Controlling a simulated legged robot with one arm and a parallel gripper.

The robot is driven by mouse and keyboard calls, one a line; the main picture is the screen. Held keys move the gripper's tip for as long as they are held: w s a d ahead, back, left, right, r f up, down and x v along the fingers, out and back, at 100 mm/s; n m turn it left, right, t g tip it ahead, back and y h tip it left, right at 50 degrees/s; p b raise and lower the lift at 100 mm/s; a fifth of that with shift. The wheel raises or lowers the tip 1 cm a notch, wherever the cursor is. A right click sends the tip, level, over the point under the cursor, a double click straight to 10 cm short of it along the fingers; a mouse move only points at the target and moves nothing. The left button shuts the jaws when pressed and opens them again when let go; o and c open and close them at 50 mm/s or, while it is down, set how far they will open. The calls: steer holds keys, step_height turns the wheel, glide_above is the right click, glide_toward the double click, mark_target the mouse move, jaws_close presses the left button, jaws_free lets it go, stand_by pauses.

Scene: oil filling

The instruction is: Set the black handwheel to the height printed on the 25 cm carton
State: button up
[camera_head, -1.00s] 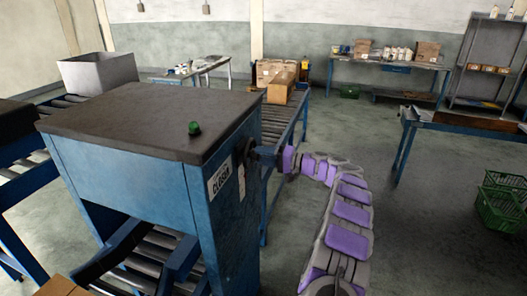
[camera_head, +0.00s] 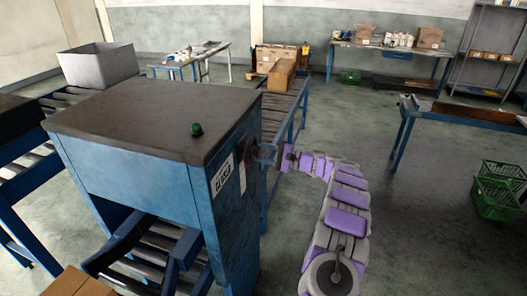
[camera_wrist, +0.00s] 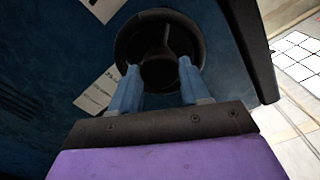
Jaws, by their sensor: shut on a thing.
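The black handwheel (camera_wrist: 133,45) is on the blue side panel of the closing machine (camera_head: 130,165). In the head view the handwheel (camera_head: 246,148) is small and partly hidden by my gripper (camera_head: 268,153). In the wrist view my gripper (camera_wrist: 158,83) has its two blue fingers on either side of the wheel's dark middle part, shut on it. A brown carton (camera_head: 78,283) shows at the bottom left of the head view, only its top part in frame. No printed height is readable on it.
White labels (camera_head: 222,176) are on the panel beside the wheel. A green button (camera_head: 196,129) is on the machine top. A roller conveyor (camera_head: 283,100) with brown cartons (camera_head: 281,74) runs behind. Green crates (camera_head: 498,190) stand at right.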

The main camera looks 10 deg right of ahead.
steer(key=shift+f+m, duration=0.25)
steer(key=shift+m, duration=0.15)
steer(key=o, duration=0.9)
steer(key=shift+w+d+f, duration=0.1)
steer(key=shift+w, duration=0.1)
steer(key=shift+o, duration=0.8)
steer(key=shift+s+r, duration=0.15)
steer(key=shift+r, duration=0.1)
steer(key=v, duration=1.7)
steer(key=shift+d, duration=0.3)
steer(key=shift+f, duration=0.1)
